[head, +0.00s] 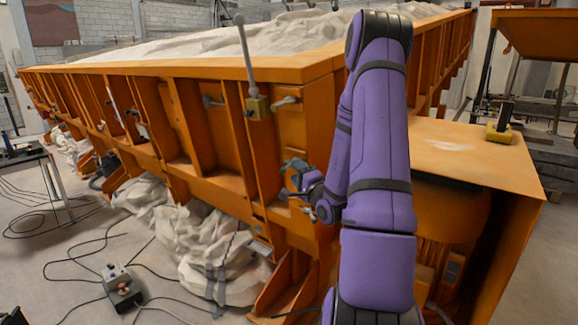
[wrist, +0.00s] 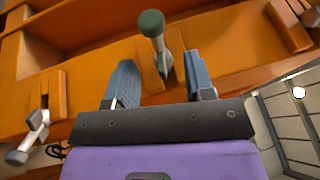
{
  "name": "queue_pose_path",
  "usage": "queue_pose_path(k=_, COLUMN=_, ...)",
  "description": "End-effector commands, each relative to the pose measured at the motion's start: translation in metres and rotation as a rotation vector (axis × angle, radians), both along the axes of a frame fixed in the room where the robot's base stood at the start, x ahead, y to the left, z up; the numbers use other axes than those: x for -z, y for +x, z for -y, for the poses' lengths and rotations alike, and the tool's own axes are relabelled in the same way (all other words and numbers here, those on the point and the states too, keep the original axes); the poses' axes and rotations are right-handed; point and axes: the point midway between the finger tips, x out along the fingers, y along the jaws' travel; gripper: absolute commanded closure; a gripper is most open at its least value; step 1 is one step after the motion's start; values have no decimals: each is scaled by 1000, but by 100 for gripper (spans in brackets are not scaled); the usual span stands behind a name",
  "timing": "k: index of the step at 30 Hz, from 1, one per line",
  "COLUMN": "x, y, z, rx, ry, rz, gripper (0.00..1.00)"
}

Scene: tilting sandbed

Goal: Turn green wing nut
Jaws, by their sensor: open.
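In the wrist view, a part with a dull green rounded end (wrist: 152,22) and a light metal arm lies against the orange frame. It looks like the green wing nut. It shows between the two blue-grey fingers of my gripper (wrist: 160,62), which are apart, with visible gaps on both sides. Whether the fingers reach its depth I cannot tell. In the head view, my gripper (head: 298,175) is at the orange side wall, low near the corner. I cannot make out the green part there.
A similar metal part with a grey end (wrist: 28,138) sits left in the wrist view. A control box (head: 120,290) and cables lie on the floor.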

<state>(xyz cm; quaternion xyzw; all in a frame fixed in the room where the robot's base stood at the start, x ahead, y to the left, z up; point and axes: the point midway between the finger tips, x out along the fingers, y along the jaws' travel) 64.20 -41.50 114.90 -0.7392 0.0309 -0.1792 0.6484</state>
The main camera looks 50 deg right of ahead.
Motion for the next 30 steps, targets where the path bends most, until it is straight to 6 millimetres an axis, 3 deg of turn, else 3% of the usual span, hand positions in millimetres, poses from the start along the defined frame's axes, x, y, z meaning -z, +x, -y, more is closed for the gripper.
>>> queue_pose_path(k=9, x=-10, y=39, z=11, rx=-2, ry=-2, rz=0, gripper=51)
queue_pose_path(k=21, x=-11, y=46, z=13, rx=-1, ry=0, rz=0, gripper=51)
queue_pose_path(k=23, x=-11, y=46, z=13, rx=-2, ry=0, rz=0, gripper=63)
queue_pose_path(k=27, x=-11, y=45, z=13, rx=-2, ry=0, rz=0, gripper=95)
queue_pose_path(k=28, x=-11, y=45, z=13, rx=-2, ry=0, rz=0, gripper=99)
queue_pose_path(k=30, x=-11, y=45, z=13, rx=-2, ry=0, rz=0, gripper=99)
